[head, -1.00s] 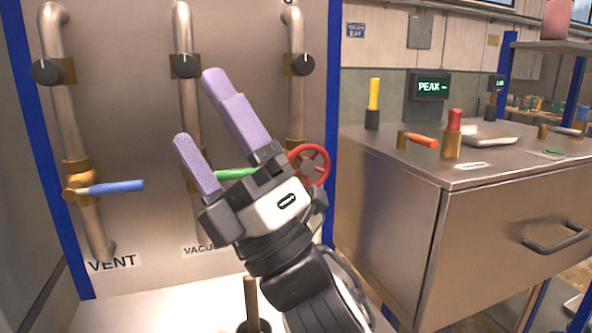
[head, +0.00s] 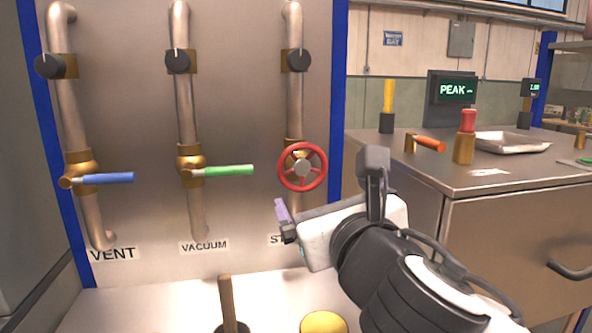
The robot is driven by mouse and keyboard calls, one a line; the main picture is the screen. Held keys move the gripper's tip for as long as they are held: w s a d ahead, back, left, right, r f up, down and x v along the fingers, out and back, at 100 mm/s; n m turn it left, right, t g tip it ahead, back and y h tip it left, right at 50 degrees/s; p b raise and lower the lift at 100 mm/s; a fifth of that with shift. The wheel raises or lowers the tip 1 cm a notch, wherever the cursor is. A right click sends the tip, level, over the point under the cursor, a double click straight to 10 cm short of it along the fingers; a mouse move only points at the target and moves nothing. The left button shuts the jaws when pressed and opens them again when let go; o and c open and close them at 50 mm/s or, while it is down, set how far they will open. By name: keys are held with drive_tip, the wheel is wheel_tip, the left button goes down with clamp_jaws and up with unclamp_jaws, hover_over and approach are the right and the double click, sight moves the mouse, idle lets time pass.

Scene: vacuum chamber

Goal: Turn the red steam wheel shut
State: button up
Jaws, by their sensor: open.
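The red steam wheel (head: 302,167) is a round handwheel with a grey hub, mounted on the rightmost pipe of the metal panel. It is in full view. Below it is a label (head: 277,239) beginning "ST", the rest hidden by my gripper. My gripper (head: 282,215) is below and slightly left of the wheel in the picture, in front of the panel. The gripper is open, holds nothing visible and appears apart from the wheel.
A blue lever (head: 105,179) is on the vent pipe and a green lever (head: 225,170) on the vacuum pipe. Black knobs sit above. A wooden handle (head: 227,300) and a yellow round top (head: 324,322) stand below. A metal cabinet (head: 500,225) is at right.

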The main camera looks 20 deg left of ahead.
sight(303, 170)
drive_tip(key=p+x, duration=0.2)
drive_tip(key=p, duration=0.1)
drive_tip(key=p+x, duration=0.3)
drive_tip(key=p, duration=0.1)
drive_tip(key=p+x, duration=0.3)
drive_tip(key=p, duration=0.1)
drive_tip(key=shift+r, duration=0.3)
drive_tip(key=x, duration=0.2)
drive_tip(key=p+x, duration=0.1)
drive_tip(key=x, duration=0.2)
drive_tip(key=shift+w+a+f, duration=0.3)
drive_tip(key=shift+f, duration=0.05)
drive_tip(key=c, duration=0.9)
